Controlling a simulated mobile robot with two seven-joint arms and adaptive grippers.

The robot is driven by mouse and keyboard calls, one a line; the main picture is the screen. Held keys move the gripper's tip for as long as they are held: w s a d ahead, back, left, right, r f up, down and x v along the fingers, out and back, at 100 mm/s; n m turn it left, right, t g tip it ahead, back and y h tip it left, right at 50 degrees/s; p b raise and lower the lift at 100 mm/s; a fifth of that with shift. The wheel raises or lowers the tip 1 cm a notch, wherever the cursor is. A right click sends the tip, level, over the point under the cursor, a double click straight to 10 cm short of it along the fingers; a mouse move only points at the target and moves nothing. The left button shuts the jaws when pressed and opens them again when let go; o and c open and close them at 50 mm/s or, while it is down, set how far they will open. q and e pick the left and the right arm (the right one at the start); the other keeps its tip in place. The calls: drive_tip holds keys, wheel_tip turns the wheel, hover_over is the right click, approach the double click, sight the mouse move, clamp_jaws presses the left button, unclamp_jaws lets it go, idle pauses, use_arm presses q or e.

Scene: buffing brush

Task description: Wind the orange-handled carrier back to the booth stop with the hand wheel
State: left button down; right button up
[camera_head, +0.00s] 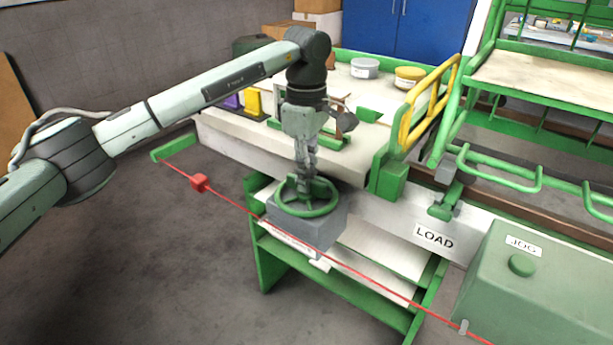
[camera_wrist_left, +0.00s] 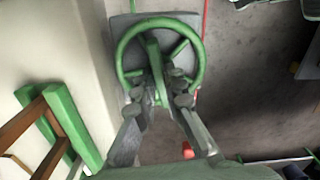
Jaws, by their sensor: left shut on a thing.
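The green hand wheel (camera_head: 309,212) lies flat on top of a grey box (camera_head: 318,236) at the front of the bench. My left gripper (camera_head: 308,170) comes down from above and is shut on the hand wheel. In the left wrist view, the wheel's rim (camera_wrist_left: 120,52) rings a raised green bar that sits between the fingertips (camera_wrist_left: 163,97). The exact grip contact is partly hidden by the fingers. I cannot make out a clearly orange handle; a yellow rail (camera_head: 428,100) stands on a green frame right of the wheel. My right gripper is not in view.
A LOAD label (camera_head: 434,237) and a green JOG box (camera_head: 530,285) are at the right. Tins (camera_head: 364,68) stand on the bench behind. Open floor lies at left.

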use_arm(q)
drive_tip(key=n, duration=0.2)
drive_tip(key=shift+n+b, duration=0.3)
drive_tip(key=shift+n, duration=0.1)
drive_tip(key=n, duration=0.2)
drive_tip(key=shift+n+b, duration=0.3)
drive_tip(key=shift+n, duration=1)
drive_tip(key=n+b, duration=0.1)
drive_tip(key=n, duration=0.2)
drive_tip(key=shift+n, duration=0.3)
drive_tip(key=n, duration=0.2)
drive_tip(key=shift+n, duration=0.4)
drive_tip(key=n+b, duration=0.1)
drive_tip(key=n, duration=0.2)
drive_tip(key=shift+n, duration=0.3)
drive_tip(key=n, duration=0.3)
drive_tip(key=n+b, duration=0.1)
drive_tip(key=n, duration=0.3)
drive_tip(key=shift+n, duration=0.5)
drive_tip(key=shift+r+n, duration=0.1)
drive_tip(key=shift+n, duration=0.2)
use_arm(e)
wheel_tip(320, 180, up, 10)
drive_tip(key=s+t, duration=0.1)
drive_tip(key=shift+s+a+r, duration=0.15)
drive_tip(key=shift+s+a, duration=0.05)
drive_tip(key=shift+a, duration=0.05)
